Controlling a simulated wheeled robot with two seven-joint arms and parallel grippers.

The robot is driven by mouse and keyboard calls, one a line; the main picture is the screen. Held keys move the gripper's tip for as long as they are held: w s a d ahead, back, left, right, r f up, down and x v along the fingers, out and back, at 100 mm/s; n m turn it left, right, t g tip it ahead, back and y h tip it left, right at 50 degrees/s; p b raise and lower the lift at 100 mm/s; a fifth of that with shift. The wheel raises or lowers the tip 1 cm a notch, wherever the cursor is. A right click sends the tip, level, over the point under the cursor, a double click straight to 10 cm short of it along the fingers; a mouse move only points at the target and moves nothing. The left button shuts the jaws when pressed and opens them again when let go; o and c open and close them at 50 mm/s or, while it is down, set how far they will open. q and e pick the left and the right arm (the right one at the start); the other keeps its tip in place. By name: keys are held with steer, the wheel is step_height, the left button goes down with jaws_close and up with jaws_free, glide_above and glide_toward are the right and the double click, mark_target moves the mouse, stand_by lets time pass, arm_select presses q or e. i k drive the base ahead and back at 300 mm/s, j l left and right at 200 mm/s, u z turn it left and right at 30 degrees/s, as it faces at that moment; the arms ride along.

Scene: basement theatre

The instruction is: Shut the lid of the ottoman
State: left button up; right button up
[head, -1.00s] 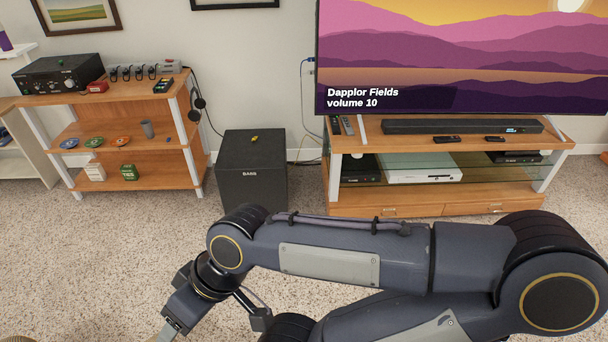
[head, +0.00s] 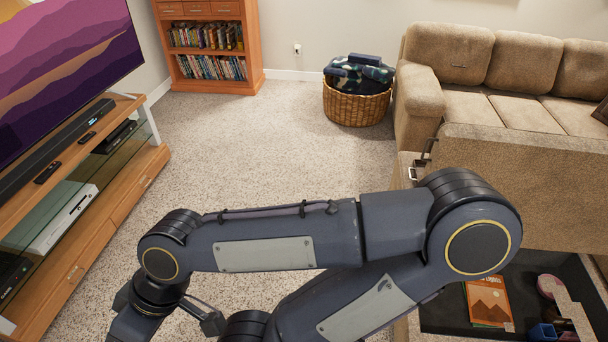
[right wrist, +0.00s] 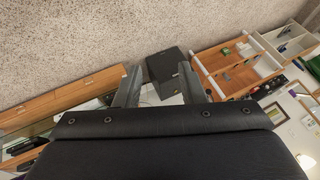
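The ottoman (head: 404,170) stands at the lower right of the head view, partly hidden behind my right arm. Its tan fabric lid (head: 535,185) is raised, standing up on the sofa side, with a metal hinge bracket (head: 422,157) at its left end. The dark inside is exposed and holds an orange book (head: 487,302) and other small items. My right gripper (right wrist: 160,68) is open and empty in the right wrist view, its fingers pointing toward the black speaker. In the head view its fingers are outside the picture. My left gripper is in no view.
A beige sofa (head: 500,100) stands behind the lid. A wicker basket (head: 356,106) of blankets and a bookcase (head: 208,45) are at the back. A TV stand (head: 100,225) is at the left. The carpet (head: 270,150) between them is clear.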

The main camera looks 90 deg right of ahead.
mark_target(557, 184)
steer(key=z, duration=3.8)
steer(key=i+z, duration=0.1)
steer(key=z, duration=1.1)
steer(key=i+j+z, duration=0.2)
steer(key=j+z, duration=0.3)
steer(key=i+j+z, duration=0.1)
steer(key=j+z, duration=0.4)
steer(key=j, duration=0.2)
steer(key=j+z, duration=0.5)
steer(key=j, duration=0.75)
steer(key=k+j+z, duration=0.1)
steer(key=j, duration=0.55)
steer(key=k+j, duration=0.1)
steer(key=j, duration=0.5)
steer(key=k+j, duration=0.1)
steer(key=j, duration=0.5)
steer(key=z, duration=0.05)
